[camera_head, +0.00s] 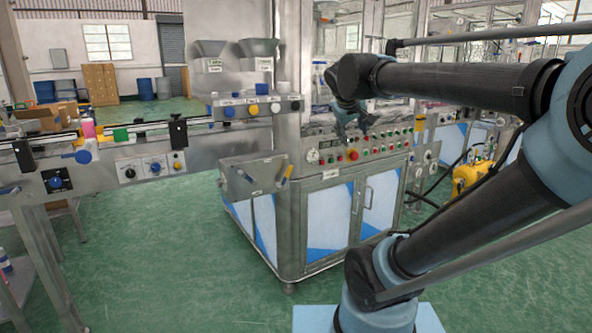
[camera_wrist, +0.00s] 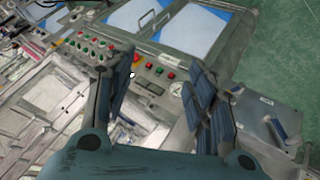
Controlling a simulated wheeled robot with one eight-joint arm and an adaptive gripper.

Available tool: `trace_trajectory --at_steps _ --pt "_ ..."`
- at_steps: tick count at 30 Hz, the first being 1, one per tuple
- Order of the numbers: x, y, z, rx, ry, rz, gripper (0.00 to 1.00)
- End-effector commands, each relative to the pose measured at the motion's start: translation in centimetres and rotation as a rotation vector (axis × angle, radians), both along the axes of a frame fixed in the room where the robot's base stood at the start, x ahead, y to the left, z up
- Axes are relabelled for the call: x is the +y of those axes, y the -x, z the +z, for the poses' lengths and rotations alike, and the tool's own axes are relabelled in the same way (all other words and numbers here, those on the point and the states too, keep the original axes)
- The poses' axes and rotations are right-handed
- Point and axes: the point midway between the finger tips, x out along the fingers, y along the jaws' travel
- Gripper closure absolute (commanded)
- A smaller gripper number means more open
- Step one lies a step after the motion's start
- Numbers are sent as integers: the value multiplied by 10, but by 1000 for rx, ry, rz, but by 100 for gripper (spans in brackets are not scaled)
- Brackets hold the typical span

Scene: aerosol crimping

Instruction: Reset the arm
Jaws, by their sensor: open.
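My arm reaches in from the right in the head view, with my gripper (camera_head: 354,126) in front of the crimping machine's control panel (camera_head: 384,145). In the wrist view my gripper (camera_wrist: 168,92) has its two fingers spread wide apart, with nothing between them. Beyond the fingers show the panel's red and green buttons and the machine's blue and white cabinet doors (camera_wrist: 195,30). I cannot tell exactly how far the fingertips are from the panel.
A conveyor (camera_head: 105,150) with knobs and small coloured items runs along the left. A yellow tank (camera_head: 468,180) with hoses stands on the floor at the right. Blue drums (camera_head: 145,88) and cartons (camera_head: 100,84) stand far back. The green floor (camera_head: 165,240) between conveyor and machine is clear.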

Motion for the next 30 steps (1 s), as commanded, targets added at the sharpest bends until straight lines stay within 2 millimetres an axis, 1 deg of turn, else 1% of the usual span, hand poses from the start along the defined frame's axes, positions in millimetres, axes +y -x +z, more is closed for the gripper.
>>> trace_trajectory --at_steps 1,2,3,5,6,7,9,11,12,15,18,21,24,30 --pt "-10 18 -27 39 -29 -37 49" --pt "-14 29 -41 63 -47 -55 49" --pt "-19 43 -61 95 -73 -79 49" --pt "-24 65 -90 143 -112 -113 49" --pt "-26 80 -110 175 -140 -134 49" --pt "-28 91 -125 200 -161 -150 49" --pt "-28 118 -158 255 -212 -183 49" --pt "-27 140 -185 299 -256 -208 49" --pt "-26 154 -202 327 -284 -222 49" --pt "-20 183 -235 386 -346 -249 49" --pt "-14 202 -258 426 -392 -262 49" --pt "-9 213 -269 447 -416 -268 49" --pt "-8 216 -273 454 -424 -271 49" --pt "-8 216 -272 454 -423 -269 49"
